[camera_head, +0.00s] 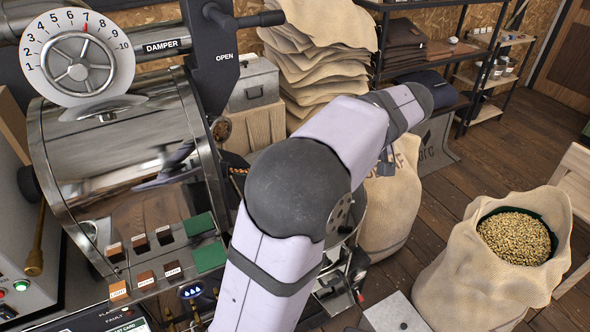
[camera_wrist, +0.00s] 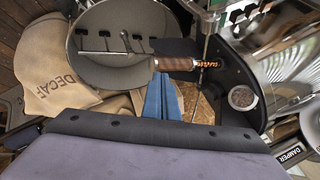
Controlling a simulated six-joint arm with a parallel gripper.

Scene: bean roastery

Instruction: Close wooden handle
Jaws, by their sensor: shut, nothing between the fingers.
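In the wrist view, a brown wooden handle (camera_wrist: 175,63) with a dark end carrying an orange pattern lies across, between a round grey metal pan and the dark roaster front. My gripper (camera_wrist: 163,80) shows as blue fingers, shut and empty. Their tips appear just below the handle's left part; I cannot tell whether they touch it. In the head view my arm covers the handle, and my gripper is mostly hidden behind the arm's last links.
The polished roaster drum (camera_head: 120,150) stands left with its damper dial (camera_head: 78,62). The decaf sack (camera_wrist: 62,78) lies by the metal pan (camera_wrist: 88,55). An open sack of beans (camera_head: 480,275) stands right.

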